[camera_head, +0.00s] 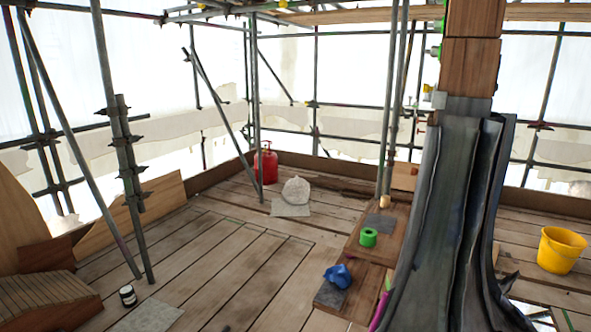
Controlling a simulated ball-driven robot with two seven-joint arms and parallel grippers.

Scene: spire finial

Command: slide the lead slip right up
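The spire stands at the right, with a wooden post (471,66) on top and dark grey lead sheets (457,215) flaring down around it. A plain grey lead band (463,106) lies flat against the post just under the wood, above the folded sheet edges. I cannot tell whether this band is the lead slip. Small flat dark grey pieces lie on the boards left of the spire, one (381,223) beside a green roll and one (331,295) partly under a blue cloth. Neither of my grippers shows in this view.
The green roll (368,237), blue cloth (338,276) and a magenta-handled tool (380,310) are left of the spire. A yellow bucket (561,250) stands right. A red gas bottle (265,163) and pale sack (295,190) stand farther back. Scaffold poles surround the deck; its middle is clear.

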